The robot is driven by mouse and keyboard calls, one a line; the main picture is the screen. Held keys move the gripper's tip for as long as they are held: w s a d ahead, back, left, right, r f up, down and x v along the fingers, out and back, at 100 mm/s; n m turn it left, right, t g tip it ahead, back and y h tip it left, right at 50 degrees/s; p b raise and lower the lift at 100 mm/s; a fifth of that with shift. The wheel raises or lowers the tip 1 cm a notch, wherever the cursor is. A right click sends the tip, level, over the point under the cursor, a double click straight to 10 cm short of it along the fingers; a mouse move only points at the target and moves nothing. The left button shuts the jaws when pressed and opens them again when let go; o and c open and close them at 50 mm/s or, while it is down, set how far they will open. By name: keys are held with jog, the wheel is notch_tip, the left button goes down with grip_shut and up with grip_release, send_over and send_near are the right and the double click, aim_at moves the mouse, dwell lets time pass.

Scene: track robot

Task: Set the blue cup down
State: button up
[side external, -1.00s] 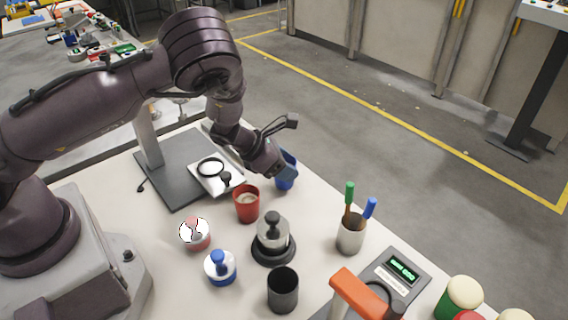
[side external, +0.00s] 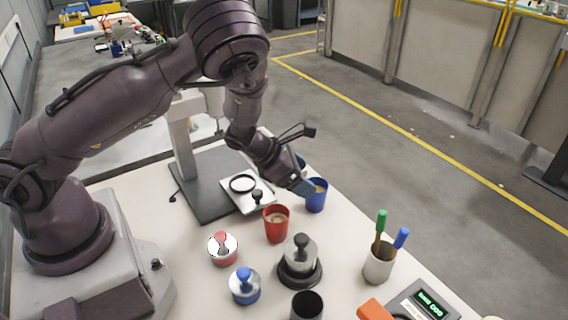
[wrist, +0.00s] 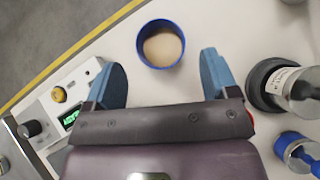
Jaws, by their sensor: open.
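The blue cup (side external: 317,196) stands upright on the white table near its far edge, with tan contents inside. The wrist view shows it from above (wrist: 140,50), just beyond the fingertips. My gripper (side external: 303,186) is open, beside the cup on its left in the side view. In the wrist view the two blue fingers of my gripper (wrist: 163,72) are spread wide with nothing between them. The near finger overlaps the cup's left edge in the side view, and I cannot tell whether it touches.
A red cup (side external: 276,226) stands close by. A silver weight on a black base (side external: 300,262), a red-topped pot (side external: 223,250), a blue-knobbed pot (side external: 244,286), a dark cup (side external: 307,306) and a pen holder (side external: 379,264) stand nearer. A grey stand (side external: 190,205) is left.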

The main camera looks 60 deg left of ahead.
jog(key=s+a+r+n+y, duration=0.2)
jog(key=s+r+n, duration=0.2)
jog(key=r+n, duration=0.7)
jog(key=s+a+r+n+y, duration=0.35)
jog(key=r+n, duration=0.45)
jog(key=n, duration=0.6)
jog(key=s+d+r+n+g+h, duration=0.1)
jog(key=s+d+r+n, duration=0.2)
jog(key=s+n, duration=0.4)
jog(key=s+d+r+n+g+h, duration=0.1)
jog(key=s+d+r+n, duration=0.2)
jog(key=s+r+n, duration=0.2)
jog(key=s+n, duration=0.3)
jog(key=s, duration=0.1)
jog(key=shift+d+r+n+g, duration=0.2)
jog(key=shift+n+g, duration=0.1)
jog(key=shift+g, duration=0.1)
